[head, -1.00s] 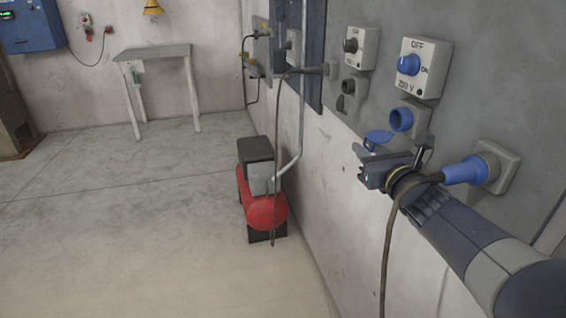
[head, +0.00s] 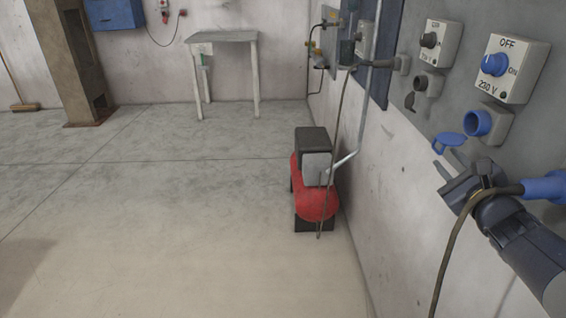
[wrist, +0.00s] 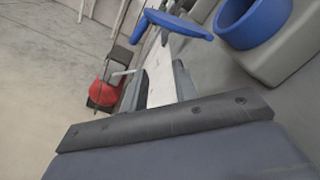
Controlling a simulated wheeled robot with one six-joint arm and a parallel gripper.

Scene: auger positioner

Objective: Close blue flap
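The blue flap (head: 449,140) stands open on the wall socket, swung out to the left of and below the round blue socket opening (head: 478,123). In the wrist view the flap (wrist: 180,25) shows at the top, with the blue socket ring (wrist: 254,18) to its right. My gripper (head: 462,166) is just below the flap, close to the wall. In the wrist view its two fingers (wrist: 165,82) are apart with bare wall visible between them, and nothing is held. Whether a finger touches the flap cannot be told.
A blue plug (head: 545,188) sits right of my gripper; its dark cable (head: 449,260) hangs across my wrist. A 230 V switch box (head: 511,68) is above the socket. A red compressor (head: 315,190) stands on the floor by the wall.

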